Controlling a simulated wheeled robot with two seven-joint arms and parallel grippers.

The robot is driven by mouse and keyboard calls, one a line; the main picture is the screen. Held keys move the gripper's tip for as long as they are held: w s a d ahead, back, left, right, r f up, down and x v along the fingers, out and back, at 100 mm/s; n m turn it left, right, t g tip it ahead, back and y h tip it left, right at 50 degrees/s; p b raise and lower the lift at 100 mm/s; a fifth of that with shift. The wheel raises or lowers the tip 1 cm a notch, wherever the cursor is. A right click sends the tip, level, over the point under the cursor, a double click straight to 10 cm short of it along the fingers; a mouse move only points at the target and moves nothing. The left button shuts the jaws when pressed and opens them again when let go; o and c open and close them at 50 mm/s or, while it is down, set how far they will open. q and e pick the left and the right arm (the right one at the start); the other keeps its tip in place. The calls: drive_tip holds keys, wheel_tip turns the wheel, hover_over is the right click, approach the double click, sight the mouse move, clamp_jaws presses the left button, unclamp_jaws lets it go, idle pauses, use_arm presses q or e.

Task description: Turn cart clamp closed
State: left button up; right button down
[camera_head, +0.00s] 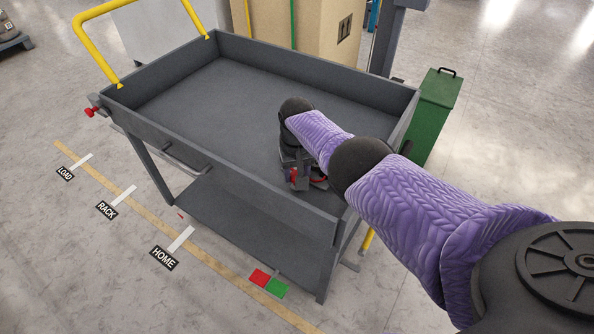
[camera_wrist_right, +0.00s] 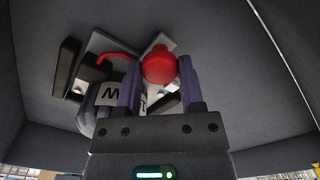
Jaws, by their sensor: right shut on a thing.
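The grey cart (camera_head: 200,95) stands in the middle of the head view, with a deep walled tray. My right gripper (camera_head: 300,178) reaches down into the tray near its front right corner. In the right wrist view a round red knob (camera_wrist_right: 159,65) sits between the two fingers of my right gripper (camera_wrist_right: 160,84), which is shut on it. Behind the knob are light metal parts, a curved red piece (camera_wrist_right: 116,58) and a grey rounded body with a white "W" label (camera_wrist_right: 111,93). My fingers hide part of the mechanism, so its clamp position is unclear. My left gripper is out of view.
The cart has a yellow handle (camera_head: 92,45) and a red knob (camera_head: 91,112) at its left end. A green bin (camera_head: 436,110) stands at its right, a cardboard box (camera_head: 300,28) behind. Floor signs and red and green pads lie in front. Most of the tray is empty.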

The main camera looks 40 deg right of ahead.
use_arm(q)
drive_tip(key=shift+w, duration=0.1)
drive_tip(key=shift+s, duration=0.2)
use_arm(e)
drive_tip(key=c, duration=0.5)
unclamp_jaws()
drive_tip(key=shift+c, duration=0.2)
drive_tip(key=o, duration=0.3)
use_arm(q)
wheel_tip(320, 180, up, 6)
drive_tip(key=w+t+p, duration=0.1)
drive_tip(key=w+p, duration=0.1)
drive_tip(key=p, duration=0.5)
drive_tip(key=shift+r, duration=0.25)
use_arm(e)
wheel_tip(320, 180, up, 10)
